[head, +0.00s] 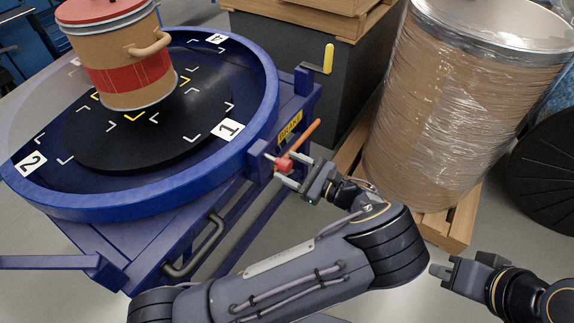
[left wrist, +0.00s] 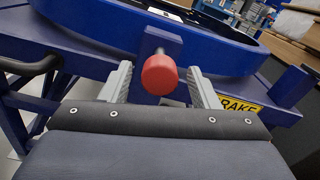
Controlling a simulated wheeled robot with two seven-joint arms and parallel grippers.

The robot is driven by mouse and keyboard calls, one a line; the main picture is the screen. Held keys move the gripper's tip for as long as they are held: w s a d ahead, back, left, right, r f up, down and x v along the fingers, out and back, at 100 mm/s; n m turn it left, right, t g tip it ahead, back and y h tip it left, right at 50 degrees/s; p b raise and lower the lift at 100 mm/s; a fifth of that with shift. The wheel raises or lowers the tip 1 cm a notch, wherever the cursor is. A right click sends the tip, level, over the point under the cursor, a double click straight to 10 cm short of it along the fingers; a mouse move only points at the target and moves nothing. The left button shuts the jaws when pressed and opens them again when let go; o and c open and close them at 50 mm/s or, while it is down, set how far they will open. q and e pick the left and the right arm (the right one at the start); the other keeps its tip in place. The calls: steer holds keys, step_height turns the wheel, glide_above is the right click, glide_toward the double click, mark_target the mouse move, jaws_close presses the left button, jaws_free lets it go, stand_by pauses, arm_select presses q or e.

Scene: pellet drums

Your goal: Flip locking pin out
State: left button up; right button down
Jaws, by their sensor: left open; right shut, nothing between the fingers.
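The locking pin has a round red knob (head: 284,164) on a short metal shaft that enters a blue block on the side of the blue turntable (head: 262,120). In the left wrist view the knob (left wrist: 160,75) faces the camera, and a bit of bare shaft shows above it. My left gripper (head: 283,167) is open, with one finger on each side of the knob. In the left wrist view gaps show between the knob and both fingers (left wrist: 159,72). My right gripper (head: 438,271) is shut and empty at the lower right, away from the turntable.
An orange lever (head: 304,136) sticks out by the yellow BRAKE label (head: 290,126), close to my left gripper. A brown drum with a red band (head: 125,72) stands on the turntable. A wrapped drum (head: 440,110) stands on a wooden pallet (head: 451,225) to the right.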

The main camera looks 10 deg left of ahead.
arm_select(q)
steer(key=v, duration=0.6)
steer(key=shift+d, duration=0.2)
arm_select(e)
steer(key=shift+f, duration=0.3)
arm_select(q)
steer(key=shift+s+d, duration=0.1)
arm_select(e)
steer(key=shift+d, duration=0.1)
